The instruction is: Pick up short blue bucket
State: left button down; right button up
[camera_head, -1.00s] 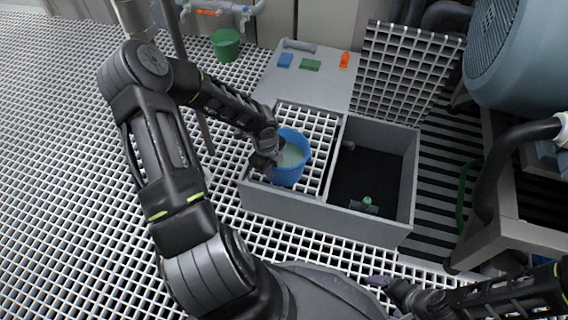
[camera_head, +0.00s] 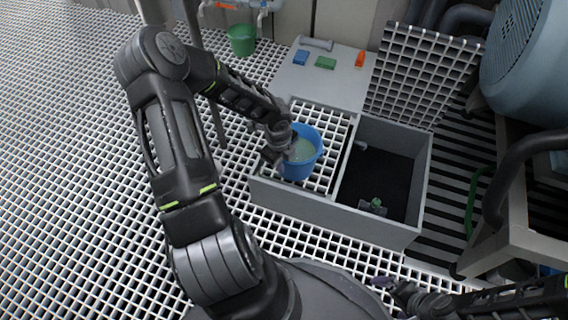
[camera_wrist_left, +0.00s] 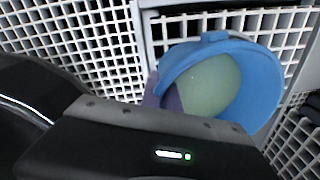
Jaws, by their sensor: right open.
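The short blue bucket (camera_head: 314,160) stands on the white grating at the left of the grey basin and holds pale greenish liquid. My left gripper (camera_head: 276,154) is at the bucket's left side. In the left wrist view the bucket (camera_wrist_left: 265,85) shows from above, and the purple fingers of my left gripper (camera_wrist_left: 160,92) lie on either side of its rim. The dark gripper body hides the lower part of the bucket, and I cannot tell whether the fingers press on the wall. My right gripper (camera_head: 388,296) is open and empty at the bottom, away from the bucket.
A green bucket (camera_head: 242,41) stands at the back near the pipes. A grey panel (camera_head: 338,84) carries blue, green and orange pieces. To the right are the open dark basin (camera_head: 428,175), a raised grating (camera_head: 425,75) and a large blue machine (camera_head: 530,65). The left floor grating is clear.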

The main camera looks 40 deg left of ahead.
pick_arm(q)
notch_tip(320, 180, up, 8)
jog(key=p, duration=0.3)
jog(key=shift+w+f, duration=0.1)
jog(key=shift+r+p, duration=0.45)
jog(key=shift+r, duration=0.05)
